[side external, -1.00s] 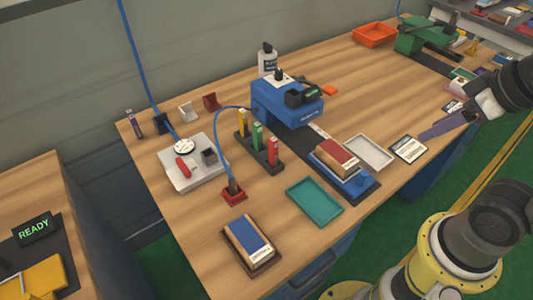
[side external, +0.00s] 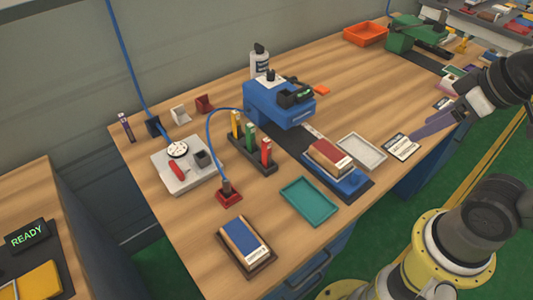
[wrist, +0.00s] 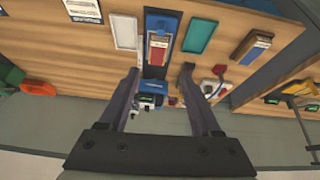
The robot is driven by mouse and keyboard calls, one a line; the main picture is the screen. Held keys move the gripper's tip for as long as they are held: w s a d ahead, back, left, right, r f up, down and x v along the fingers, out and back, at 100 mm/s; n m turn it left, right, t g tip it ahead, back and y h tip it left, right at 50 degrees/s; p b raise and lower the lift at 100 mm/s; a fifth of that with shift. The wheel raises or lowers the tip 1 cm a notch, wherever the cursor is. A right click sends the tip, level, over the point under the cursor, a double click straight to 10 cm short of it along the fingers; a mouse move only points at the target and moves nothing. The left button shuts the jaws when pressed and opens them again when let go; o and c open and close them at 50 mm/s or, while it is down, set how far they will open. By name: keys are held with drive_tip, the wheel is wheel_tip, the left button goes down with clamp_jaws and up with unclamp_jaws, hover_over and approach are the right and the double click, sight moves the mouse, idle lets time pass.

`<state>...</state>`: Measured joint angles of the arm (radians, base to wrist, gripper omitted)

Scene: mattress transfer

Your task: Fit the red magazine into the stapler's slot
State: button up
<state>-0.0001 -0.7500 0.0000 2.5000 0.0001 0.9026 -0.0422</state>
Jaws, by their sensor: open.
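The red magazine (side external: 266,152) stands upright at the near end of a dark rack (side external: 250,158), beside a green and a yellow one. The blue stapler (side external: 275,104) stands behind the rack, with a dark head (side external: 296,95) on its upper right side. I cannot make out its slot. It also shows in the wrist view (wrist: 153,86), beyond my fingers. My gripper (wrist: 160,71) is open with nothing between its fingers. In the side view its fingers (side external: 430,130) are at the right, over the table's right edge, well away from rack and stapler.
A red-topped booklet (side external: 330,152) lies on the blue carriage before the stapler. A grey tray (side external: 361,151), teal tray (side external: 310,201) and blue booklet (side external: 243,240) lie nearby. A blue cable (side external: 210,140) arches left of the rack to a red base (side external: 228,196).

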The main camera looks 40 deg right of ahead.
drive_tip(key=w+r+n, duration=0.4)
drive_tip(key=r+n, duration=0.1)
drive_tip(key=n, duration=0.1)
drive_tip(key=w+a+r+n+g, duration=0.25)
drive_tip(key=w+n, duration=0.35)
drive_tip(key=w, duration=0.5)
drive_tip(key=n+g, duration=0.2)
drive_tip(key=n, duration=0.3)
hover_over(267, 140)
drive_tip(key=d, duration=0.2)
wheel_tip(267, 140, down, 10)
drive_tip(key=shift+n+g, duration=0.3)
drive_tip(key=shift+g, duration=0.25)
drive_tip(key=f, duration=0.3)
drive_tip(key=a+f, duration=0.1)
drive_tip(key=f, duration=0.7)
drive_tip(key=shift+w+a+f, duration=0.15)
drive_tip(key=shift+w+a, duration=0.05)
drive_tip(key=shift+w, duration=0.05)
drive_tip(key=shift+s+a+f, duration=0.1)
drive_tip(key=shift+a+f, duration=0.05)
drive_tip(key=shift+f, duration=1.45)
drive_tip(key=shift+s+a+f, duration=0.1)
drive_tip(key=shift+a+f, duration=0.05)
drive_tip(key=shift+f, duration=1.45)
clamp_jaws()
